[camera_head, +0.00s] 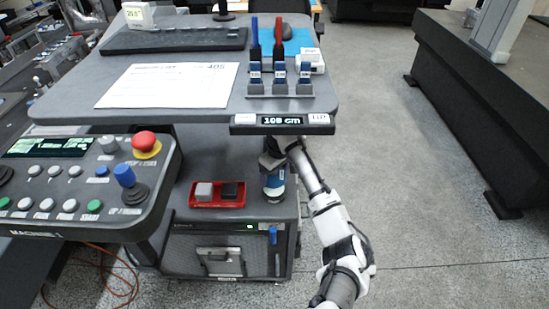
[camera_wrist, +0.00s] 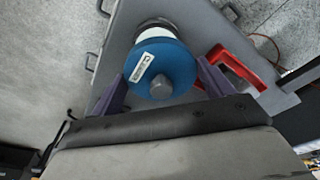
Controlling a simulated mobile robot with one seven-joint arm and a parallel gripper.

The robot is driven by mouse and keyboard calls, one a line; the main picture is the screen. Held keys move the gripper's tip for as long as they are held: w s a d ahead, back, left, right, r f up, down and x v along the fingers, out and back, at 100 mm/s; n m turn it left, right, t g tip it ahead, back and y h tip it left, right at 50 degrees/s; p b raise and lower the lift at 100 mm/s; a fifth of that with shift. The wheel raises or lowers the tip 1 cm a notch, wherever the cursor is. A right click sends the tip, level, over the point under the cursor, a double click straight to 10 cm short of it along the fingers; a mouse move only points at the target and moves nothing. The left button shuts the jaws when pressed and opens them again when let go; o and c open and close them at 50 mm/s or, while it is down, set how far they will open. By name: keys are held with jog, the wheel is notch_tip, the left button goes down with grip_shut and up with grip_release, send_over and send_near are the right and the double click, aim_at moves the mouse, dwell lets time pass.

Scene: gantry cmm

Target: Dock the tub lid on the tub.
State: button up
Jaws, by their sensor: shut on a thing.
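The tub lid (camera_wrist: 172,62) is a round blue disc with a white label and a grey knob. I cannot tell whether the lid touches or sits on the tub. In the head view my gripper (camera_head: 272,162) is under the desk's front edge, right above the tub (camera_head: 274,188); the lid is largely hidden there.
A red tray (camera_head: 218,203) with a light and a dark block sits left of the tub on the lower cabinet top; the red tray also shows in the wrist view (camera_wrist: 234,66). The desk top (camera_head: 190,108) overhangs above. Open floor (camera_head: 400,200) lies to the right.

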aim_at(275, 182)
jog(key=shift+w, duration=0.35)
jog(key=shift+s+f+b, duration=0.15)
jog(key=shift+f+b, duration=0.65)
jog(key=shift+b, duration=0.05)
notch_tip(275, 182, down, 4)
jog(key=b, duration=0.3)
jog(key=shift+s+d+r+p, duration=0.1)
jog(key=shift+p, duration=0.4)
dwell(0.5)
jog(key=shift+f+b, duration=0.3)
jog(key=shift+f, duration=0.45)
jog(key=o, duration=0.7)
jog(key=shift+r, duration=0.15)
